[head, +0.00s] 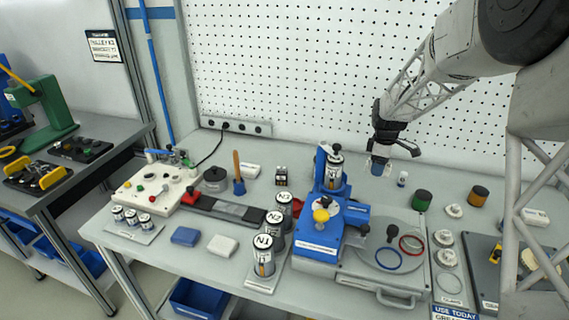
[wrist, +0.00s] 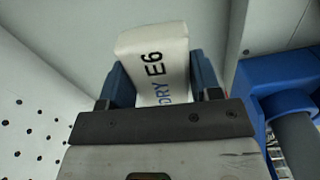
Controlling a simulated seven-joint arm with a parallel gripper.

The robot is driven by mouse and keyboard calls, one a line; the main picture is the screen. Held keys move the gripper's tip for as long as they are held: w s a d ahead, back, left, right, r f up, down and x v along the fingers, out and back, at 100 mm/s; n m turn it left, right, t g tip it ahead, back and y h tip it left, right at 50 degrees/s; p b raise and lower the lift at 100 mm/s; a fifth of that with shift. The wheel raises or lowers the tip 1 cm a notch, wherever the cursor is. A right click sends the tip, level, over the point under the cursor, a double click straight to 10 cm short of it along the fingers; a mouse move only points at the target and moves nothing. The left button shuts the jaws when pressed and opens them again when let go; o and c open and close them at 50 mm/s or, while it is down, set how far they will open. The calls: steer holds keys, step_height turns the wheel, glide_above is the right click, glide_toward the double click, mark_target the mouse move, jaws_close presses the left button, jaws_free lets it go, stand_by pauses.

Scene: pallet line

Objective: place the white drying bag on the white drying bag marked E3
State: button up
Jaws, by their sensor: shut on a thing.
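My gripper (head: 378,164) is above the back of the bench, right of the blue machine. In the wrist view, its blue fingers (wrist: 162,84) are shut on a white drying bag (wrist: 157,52) printed "DRY E6". The held bag cannot be made out clearly in the head view. Several white bag-like blocks lie on the bench: one at the front (head: 222,245), one at the back (head: 250,171), and one at the right (head: 535,217). I cannot read E3 on any of them.
The blue machine (head: 318,240) with a jar on top stands mid-bench. Jars N1 (head: 263,258), N2 and N3 stand left of it. A grey plate (head: 372,278) with rings, a green-dark jar (head: 421,200) and an orange-dark jar (head: 479,196) are right. The pegboard (head: 300,70) rises behind.

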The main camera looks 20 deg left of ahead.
steer(key=shift+n, duration=0.3)
steer(key=w+a, duration=0.1)
steer(key=a, duration=0.6)
steer(key=a+r, duration=0.1)
steer(key=a, duration=0.6)
steer(key=w+a, duration=0.1)
steer(key=a, duration=0.6)
steer(key=shift+w+a+r, duration=0.1)
steer(key=shift+w+r, duration=0.2)
steer(key=shift+r, duration=0.05)
steer(key=r, duration=0.2)
glide_above(248, 167)
steer(key=shift+f+n, duration=0.25)
steer(key=shift+n, duration=0.05)
steer(key=shift+f, duration=0.1)
steer(key=shift+f, duration=2.4)
steer(key=shift+f, duration=2.5)
steer(key=shift+f, duration=0.1)
